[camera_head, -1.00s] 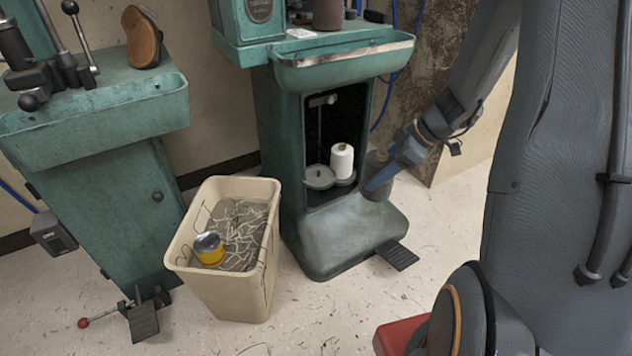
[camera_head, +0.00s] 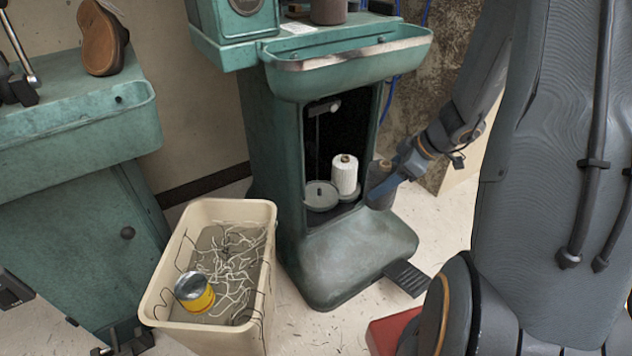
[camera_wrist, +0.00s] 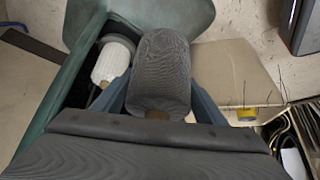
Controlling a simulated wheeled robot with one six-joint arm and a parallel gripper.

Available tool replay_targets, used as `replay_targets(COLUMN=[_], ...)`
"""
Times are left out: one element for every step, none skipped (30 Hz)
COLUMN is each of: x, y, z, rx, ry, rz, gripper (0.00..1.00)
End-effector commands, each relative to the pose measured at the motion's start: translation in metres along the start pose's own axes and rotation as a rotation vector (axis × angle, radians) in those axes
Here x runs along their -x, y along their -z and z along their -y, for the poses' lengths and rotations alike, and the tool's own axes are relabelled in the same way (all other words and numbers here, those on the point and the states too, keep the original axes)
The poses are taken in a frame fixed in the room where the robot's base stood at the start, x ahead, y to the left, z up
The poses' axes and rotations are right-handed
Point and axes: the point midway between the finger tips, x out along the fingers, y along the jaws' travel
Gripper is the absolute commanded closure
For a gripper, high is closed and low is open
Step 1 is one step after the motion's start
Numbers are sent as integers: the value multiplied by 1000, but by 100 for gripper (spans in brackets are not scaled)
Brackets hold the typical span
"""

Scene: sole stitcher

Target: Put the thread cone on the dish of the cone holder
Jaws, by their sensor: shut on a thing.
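My gripper (camera_head: 388,192) is shut on a dark grey thread cone (camera_wrist: 158,65), which also shows in the head view (camera_head: 381,172). It holds the cone just right of the opening in the green machine's column. The cone holder stands inside that opening. Its left dish (camera_head: 318,203) is empty, with a short pin at its centre. A white thread cone (camera_head: 344,172) stands upright on its right part; this white cone also shows in the wrist view (camera_wrist: 112,63), left of the held cone. My gripper partly hides the held cone's lower part.
The green column (camera_head: 272,130) frames the opening, under an overhanging tray (camera_head: 350,68). A cream bin (camera_head: 215,335) with thread scraps and a yellow can (camera_head: 194,293) stands at front left. A pedal (camera_head: 405,278) juts from the machine's base.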

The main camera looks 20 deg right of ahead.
Motion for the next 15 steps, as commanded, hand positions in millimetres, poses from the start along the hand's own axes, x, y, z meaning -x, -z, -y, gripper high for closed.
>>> replay_targets(x=[-7, -11, -17, -22, -26, -32, -36, -41, -46, -50, -54, -59, -63, -67, -72], y=[10, 17, 26, 33, 41, 50, 56, 63, 71, 77, 83, 92, 98, 104, 111], z=[1, 2, 4, 4, 5, 6, 6, 6, 7, 7, 7, 7, 7, 7, 7], rx=[9, 13, 16, 17, 20, 22, 22, 22, 22, 22, 22, 22, 21, 22, 20], ry=[4, 6, 8, 9, 10, 11, 11, 11, 11, 12, 12, 12, 12, 12, 11], rz=[0, 0, 0, -1, -1, -1, -1, -1, -1, -1, -1, -1, -2, -1, -1], gripper=[64, 64, 64, 64, 64, 64, 64, 64, 64, 64, 64, 64, 64, 64, 64])
